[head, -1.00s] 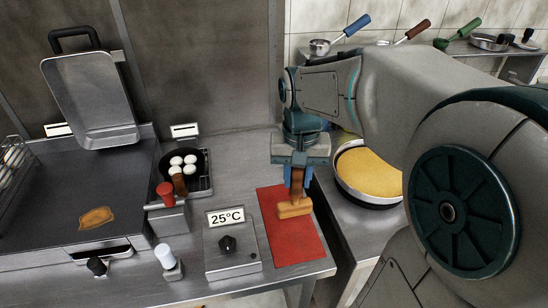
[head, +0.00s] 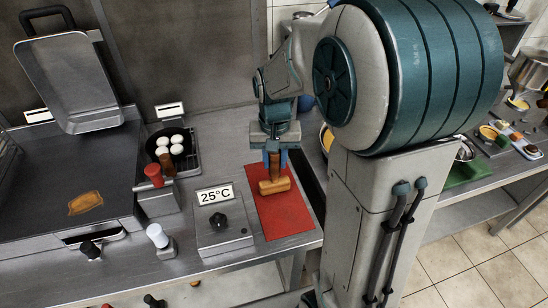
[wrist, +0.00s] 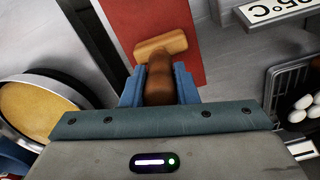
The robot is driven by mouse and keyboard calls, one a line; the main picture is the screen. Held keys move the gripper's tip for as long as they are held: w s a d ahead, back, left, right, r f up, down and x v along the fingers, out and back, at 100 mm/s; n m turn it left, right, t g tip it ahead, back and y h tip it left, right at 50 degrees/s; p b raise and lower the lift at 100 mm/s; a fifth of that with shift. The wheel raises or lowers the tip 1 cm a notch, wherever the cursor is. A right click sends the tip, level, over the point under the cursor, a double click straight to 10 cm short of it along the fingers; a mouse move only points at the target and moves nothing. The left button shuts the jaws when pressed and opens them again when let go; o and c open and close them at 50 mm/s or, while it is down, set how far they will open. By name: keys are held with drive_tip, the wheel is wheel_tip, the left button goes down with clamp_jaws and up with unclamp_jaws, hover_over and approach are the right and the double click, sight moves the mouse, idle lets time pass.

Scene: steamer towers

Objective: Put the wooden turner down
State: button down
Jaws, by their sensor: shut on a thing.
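The wooden turner (head: 275,185) has a brown handle and a lighter wooden head. My gripper (head: 274,160) is shut on its handle from above. In the wrist view, the turner's light head (wrist: 160,46) sticks out beyond the blue fingers of my gripper (wrist: 158,86), with the brown handle between them. The turner is over the red mat (head: 284,218), near its middle. I cannot tell whether its head touches the mat. The mat also shows in the wrist view (wrist: 150,18).
Left of the mat stands a control box (head: 221,228) with a 25°C display. A small pan (head: 172,143) of white eggs lies behind it. A griddle (head: 50,220) with a brown flat piece is at the left. A pan with yellow contents (wrist: 40,108) shows beside the mat.

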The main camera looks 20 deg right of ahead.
drive_tip(key=shift+f, duration=0.1)
drive_tip(key=c, duration=1.1)
unclamp_jaws()
wheel_tip(320, 180, up, 12)
drive_tip(key=shift+s+r, duration=0.1)
drive_tip(key=shift+s, duration=0.4)
drive_tip(key=s+f+n+t, duration=0.1)
drive_tip(key=s+f, duration=0.1)
drive_tip(key=s, duration=0.2)
drive_tip(key=s+f+n+t, duration=0.1)
drive_tip(key=s+f, duration=0.1)
drive_tip(key=s, duration=0.2)
drive_tip(key=s+f+n+t, duration=0.1)
drive_tip(key=s+f, duration=0.1)
drive_tip(key=s, duration=0.3)
drive_tip(key=shift+a, duration=0.1)
